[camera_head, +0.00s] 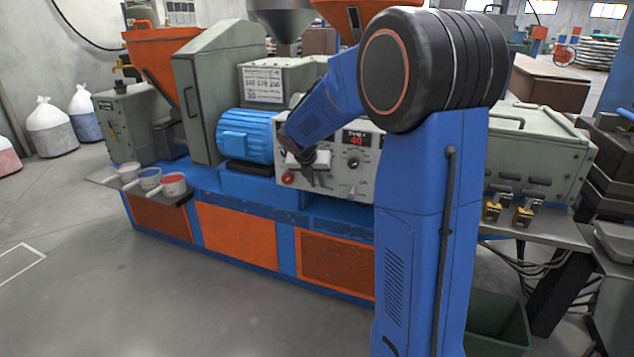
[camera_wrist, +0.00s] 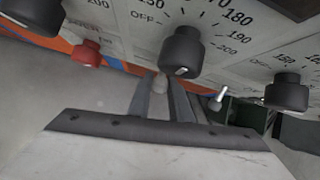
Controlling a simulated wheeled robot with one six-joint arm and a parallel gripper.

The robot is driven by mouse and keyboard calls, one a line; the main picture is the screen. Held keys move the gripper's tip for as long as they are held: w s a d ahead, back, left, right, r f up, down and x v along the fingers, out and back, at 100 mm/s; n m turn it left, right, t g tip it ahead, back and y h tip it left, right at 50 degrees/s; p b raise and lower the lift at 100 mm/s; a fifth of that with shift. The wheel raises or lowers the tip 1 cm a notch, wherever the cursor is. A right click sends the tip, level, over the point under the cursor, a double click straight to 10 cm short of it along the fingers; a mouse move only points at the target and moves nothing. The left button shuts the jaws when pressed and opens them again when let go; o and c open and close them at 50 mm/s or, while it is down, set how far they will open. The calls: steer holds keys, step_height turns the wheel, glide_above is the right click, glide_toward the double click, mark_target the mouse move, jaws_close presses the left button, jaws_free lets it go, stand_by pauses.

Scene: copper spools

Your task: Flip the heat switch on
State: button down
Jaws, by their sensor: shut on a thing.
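My gripper (camera_wrist: 161,102) is at the front of the control panel (camera_wrist: 125,40), with its two fingers close together on a small switch with a pale rounded tip (camera_wrist: 160,84). The tip shows between the fingertips, just below a black dial knob (camera_wrist: 182,52). Its label is not readable, and its lever position is hidden by the fingers. A second metal toggle lever (camera_wrist: 217,98) stands just to the right, apart from the fingers. In the head view my gripper (camera_head: 312,180) is at the panel's lower left, and my arm hides part of the panel.
A red knob (camera_wrist: 88,53) is left of the fingers and another black knob (camera_wrist: 287,92) is at the right. The head view shows a lit red display (camera_head: 356,138) and a blue motor (camera_head: 246,135) left of the panel. Open floor (camera_head: 130,290) lies in front.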

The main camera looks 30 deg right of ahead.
steer(key=c, duration=1.6)
jaws_free()
steer(key=v, duration=1.7)
steer(key=shift+a+r, duration=0.1)
steer(key=shift+r, duration=0.05)
steer(key=shift+s, duration=0.1)
